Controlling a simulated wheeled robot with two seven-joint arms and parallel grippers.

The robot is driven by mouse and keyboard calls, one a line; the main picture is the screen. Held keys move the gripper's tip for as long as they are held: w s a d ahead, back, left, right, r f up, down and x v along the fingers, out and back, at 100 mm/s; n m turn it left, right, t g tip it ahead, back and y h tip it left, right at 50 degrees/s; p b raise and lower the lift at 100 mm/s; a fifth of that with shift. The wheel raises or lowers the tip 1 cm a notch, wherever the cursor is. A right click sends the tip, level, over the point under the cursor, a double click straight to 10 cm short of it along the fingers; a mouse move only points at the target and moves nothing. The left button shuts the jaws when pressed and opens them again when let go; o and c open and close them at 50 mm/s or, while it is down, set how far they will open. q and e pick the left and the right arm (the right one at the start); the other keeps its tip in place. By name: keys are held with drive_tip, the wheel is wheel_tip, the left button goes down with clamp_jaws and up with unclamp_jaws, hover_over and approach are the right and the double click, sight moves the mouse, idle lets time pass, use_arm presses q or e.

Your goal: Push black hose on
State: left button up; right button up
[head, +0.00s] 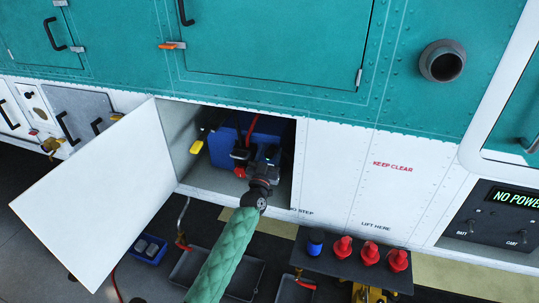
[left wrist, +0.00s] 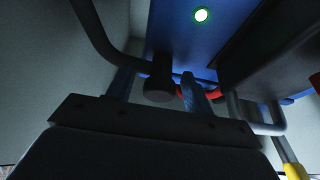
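The open compartment (head: 190,140) in the helicopter's side holds a blue unit (head: 228,145) with black parts on its front. My left arm reaches into it, with the left gripper (head: 260,172) in front of the unit. In the left wrist view the two fingers of my left gripper (left wrist: 160,92) stand apart. A short black cylindrical end (left wrist: 160,80) shows between them, with small gaps at its sides. A black curved tube (left wrist: 97,35) runs at the upper left. I cannot tell which black part is the hose. My right gripper is not in view.
The white compartment door (head: 100,195) is swung open to the left. A red hose (head: 253,127) and a yellow part (head: 196,147) are inside. Below, a dark shelf (head: 335,262) carries red and blue caps, and grey trays (head: 240,278) lie near it. A green light (left wrist: 201,15) glows on the unit.

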sight(268, 158)
use_arm(q)
drive_tip(key=shift+s+a+f, duration=0.15)
drive_tip(key=shift+s+f, duration=0.05)
drive_tip(key=shift+s, duration=0.2)
drive_tip(key=b+v, duration=0.2)
drive_tip(key=v, duration=0.3)
drive_tip(key=shift+s+f, duration=0.15)
drive_tip(key=shift+s, duration=0.05)
drive_tip(key=shift+s+a+f+b, duration=0.15)
drive_tip(key=shift+s+a+b, duration=0.2)
drive_tip(key=shift+s, duration=0.3)
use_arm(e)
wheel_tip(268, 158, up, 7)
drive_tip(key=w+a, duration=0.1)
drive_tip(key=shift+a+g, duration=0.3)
use_arm(q)
drive_tip(key=shift+d, duration=0.1)
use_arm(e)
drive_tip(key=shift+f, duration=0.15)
